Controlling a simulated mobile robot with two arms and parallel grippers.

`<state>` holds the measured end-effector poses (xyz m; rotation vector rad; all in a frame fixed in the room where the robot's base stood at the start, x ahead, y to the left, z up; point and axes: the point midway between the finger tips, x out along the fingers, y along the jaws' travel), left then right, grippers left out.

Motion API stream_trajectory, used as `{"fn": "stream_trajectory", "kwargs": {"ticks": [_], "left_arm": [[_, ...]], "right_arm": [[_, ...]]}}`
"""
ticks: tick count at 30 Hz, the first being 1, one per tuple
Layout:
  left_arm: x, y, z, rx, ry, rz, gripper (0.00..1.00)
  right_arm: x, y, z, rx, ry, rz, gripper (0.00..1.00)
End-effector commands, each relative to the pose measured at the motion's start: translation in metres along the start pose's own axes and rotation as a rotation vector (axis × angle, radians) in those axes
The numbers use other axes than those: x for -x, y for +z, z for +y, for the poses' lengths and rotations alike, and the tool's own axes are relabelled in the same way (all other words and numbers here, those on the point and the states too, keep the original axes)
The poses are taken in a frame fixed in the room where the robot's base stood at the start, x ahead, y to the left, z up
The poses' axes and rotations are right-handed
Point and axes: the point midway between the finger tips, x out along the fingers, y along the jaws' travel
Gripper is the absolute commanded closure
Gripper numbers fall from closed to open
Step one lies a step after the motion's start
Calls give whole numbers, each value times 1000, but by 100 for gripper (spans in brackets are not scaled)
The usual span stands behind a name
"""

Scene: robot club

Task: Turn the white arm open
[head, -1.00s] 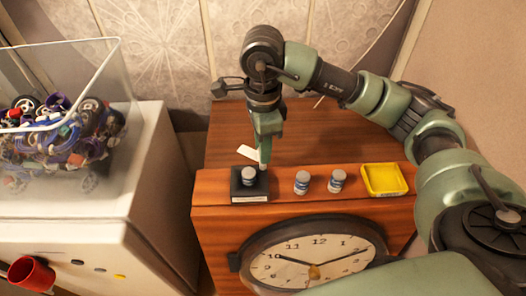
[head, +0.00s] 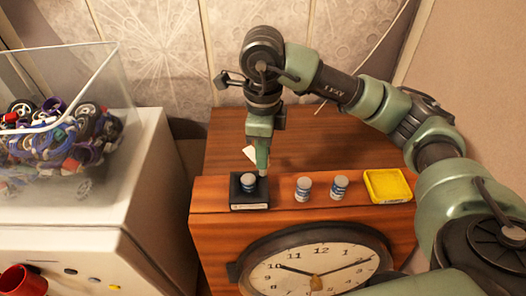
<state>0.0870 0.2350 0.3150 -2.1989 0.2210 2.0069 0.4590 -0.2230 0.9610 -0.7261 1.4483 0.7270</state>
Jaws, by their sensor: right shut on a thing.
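The white arm (head: 250,153) shows as a small pale strip just left of and behind my right gripper's fingers, above the wooden top; the fingers partly hide it. My right gripper (head: 262,170) points down beside the back right corner of a small black block (head: 248,205). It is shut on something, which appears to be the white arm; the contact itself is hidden. A small grey and blue capped cylinder (head: 248,183) stands on the black block. My left gripper is not in view.
Two similar small cylinders (head: 303,189) (head: 339,187) and a yellow tray (head: 388,185) stand to the right on the wooden cabinet (head: 215,195). A clock (head: 315,265) is on its front. A clear bin of wheels and parts (head: 100,75) stands left, above a red cup (head: 22,282).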

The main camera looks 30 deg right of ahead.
Motion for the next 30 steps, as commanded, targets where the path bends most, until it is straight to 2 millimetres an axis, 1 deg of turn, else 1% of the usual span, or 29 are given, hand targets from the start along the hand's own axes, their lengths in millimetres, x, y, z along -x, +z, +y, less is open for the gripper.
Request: {"fn": "stream_trajectory", "kwargs": {"ticks": [1, 6, 7, 8, 9, 17, 20, 23, 25, 27, 30], "left_arm": [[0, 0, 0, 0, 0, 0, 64], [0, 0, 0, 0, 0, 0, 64], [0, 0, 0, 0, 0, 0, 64], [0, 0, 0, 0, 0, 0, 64], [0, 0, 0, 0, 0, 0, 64], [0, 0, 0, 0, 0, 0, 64], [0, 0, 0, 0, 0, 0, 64], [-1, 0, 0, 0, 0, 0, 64], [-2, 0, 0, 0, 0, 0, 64], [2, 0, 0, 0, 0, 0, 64], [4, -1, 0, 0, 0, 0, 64]], "right_arm": [[3, 1, -2, -4, -6, -7, 100], [3, 1, -2, -4, -6, -7, 100], [3, 1, -2, -4, -6, -7, 67], [3, 1, -2, -3, -6, -7, 59], [3, 1, -2, -3, -6, -7, 53], [1, 0, -1, -1, -3, -3, 53], [5, 1, -1, -1, -4, -5, 53], [18, 1, -1, -1, -5, -6, 53], [30, 1, -1, -1, -6, -8, 53], [45, 1, -2, -2, -9, -7, 53], [61, 1, -2, -2, -8, -6, 53]]}}
